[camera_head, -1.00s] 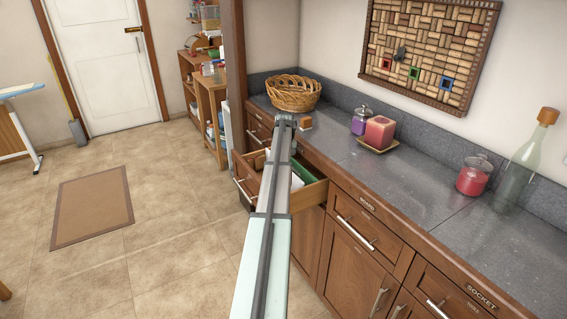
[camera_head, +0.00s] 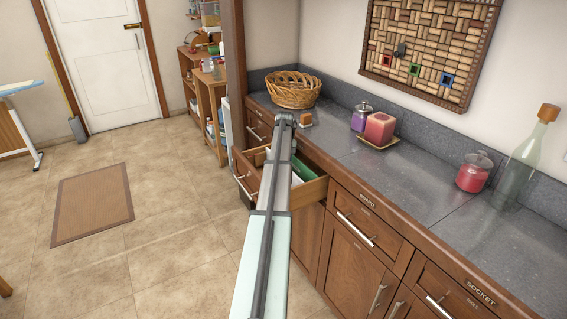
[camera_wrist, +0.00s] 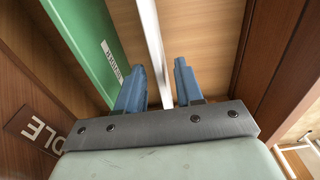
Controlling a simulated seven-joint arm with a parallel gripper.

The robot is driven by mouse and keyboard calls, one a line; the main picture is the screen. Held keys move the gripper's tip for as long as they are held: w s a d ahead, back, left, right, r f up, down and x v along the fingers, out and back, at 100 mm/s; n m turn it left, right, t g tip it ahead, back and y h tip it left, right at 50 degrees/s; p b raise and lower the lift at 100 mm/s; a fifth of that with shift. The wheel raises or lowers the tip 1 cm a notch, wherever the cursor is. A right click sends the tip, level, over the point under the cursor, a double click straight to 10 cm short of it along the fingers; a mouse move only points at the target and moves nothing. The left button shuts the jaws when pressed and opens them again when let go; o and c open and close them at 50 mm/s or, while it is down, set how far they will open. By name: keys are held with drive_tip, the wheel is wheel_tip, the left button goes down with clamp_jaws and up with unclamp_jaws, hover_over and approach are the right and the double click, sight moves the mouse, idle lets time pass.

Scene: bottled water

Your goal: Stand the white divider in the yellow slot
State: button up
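The white divider (camera_wrist: 153,45) shows in the wrist view as a thin upright strip inside the open drawer (camera_head: 313,192). It runs between the two blue fingers of my gripper (camera_wrist: 159,75). A green divider (camera_wrist: 85,35) with a white label stands to the left. In the head view my arm hides the gripper and much of the drawer. I cannot make out the yellow slot.
The drawer's wooden walls (camera_wrist: 275,60) are close on both sides of my gripper. On the grey counter (camera_head: 405,180) stand a wicker basket (camera_head: 293,90), a red candle (camera_head: 380,127), a red jar (camera_head: 473,173) and a glass bottle (camera_head: 522,160).

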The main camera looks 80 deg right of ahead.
drive_tip(key=r, duration=1.4)
drive_tip(key=shift+s+a, duration=0.25)
drive_tip(key=shift+f, duration=0.1)
